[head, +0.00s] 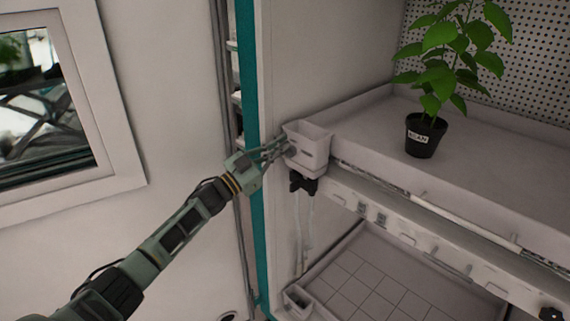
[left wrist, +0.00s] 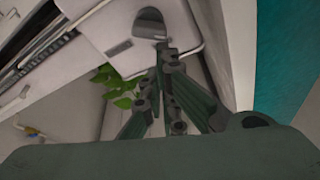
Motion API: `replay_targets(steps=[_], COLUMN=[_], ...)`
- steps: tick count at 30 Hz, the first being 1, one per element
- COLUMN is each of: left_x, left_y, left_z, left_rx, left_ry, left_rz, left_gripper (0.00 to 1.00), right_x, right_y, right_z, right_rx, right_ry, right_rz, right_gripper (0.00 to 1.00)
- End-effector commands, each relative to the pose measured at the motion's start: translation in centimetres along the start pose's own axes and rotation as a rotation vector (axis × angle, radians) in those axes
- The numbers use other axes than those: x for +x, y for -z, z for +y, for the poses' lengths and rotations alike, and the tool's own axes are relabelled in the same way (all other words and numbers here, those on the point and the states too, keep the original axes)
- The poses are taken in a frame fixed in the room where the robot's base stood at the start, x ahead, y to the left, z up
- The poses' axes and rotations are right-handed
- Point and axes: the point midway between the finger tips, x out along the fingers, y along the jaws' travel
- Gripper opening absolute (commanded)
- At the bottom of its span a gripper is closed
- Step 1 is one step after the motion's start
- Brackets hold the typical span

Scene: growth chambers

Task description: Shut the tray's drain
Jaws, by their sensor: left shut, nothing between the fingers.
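The white tray (head: 485,175) fills the upper shelf. A white drain box (head: 316,150) sits at its front left corner; it also shows in the left wrist view (left wrist: 185,22). A grey rounded piece (left wrist: 150,24) and a dark slot are on the box's face. A black valve-like fitting (head: 303,184) is under the box, with pale tubes hanging below. My left gripper (head: 284,149) is shut and empty, its fingertips (left wrist: 165,52) at the box's face beside the grey piece. I cannot tell if they touch. The right gripper is out of view.
A potted plant (head: 426,138) with a label stands on the tray. A lower tray (head: 372,285) with a grid floor lies beneath. A teal post (head: 256,190) runs just left of the box. A framed window (head: 135,170) is at the left.

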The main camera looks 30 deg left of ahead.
Motion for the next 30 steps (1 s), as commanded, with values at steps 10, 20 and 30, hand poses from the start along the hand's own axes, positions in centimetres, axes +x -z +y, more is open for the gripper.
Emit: replay_targets(steps=[10,20,30], left_x=[0.1,0.0,-0.1], left_y=[-0.1,-0.2,-0.4], left_z=[-0.3,-0.9,-1.3], left_rx=[-0.086,-0.231,-0.247], left_ry=[0.029,0.08,0.086], left_rz=[0.0,0.0,0.0], left_gripper=[0.0,0.0,0.0], right_x=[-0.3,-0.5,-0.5], right_y=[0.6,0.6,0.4], right_z=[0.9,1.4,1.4], right_rx=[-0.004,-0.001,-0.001], right_ry=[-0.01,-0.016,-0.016], right_rz=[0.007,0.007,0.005], right_gripper=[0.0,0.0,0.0])
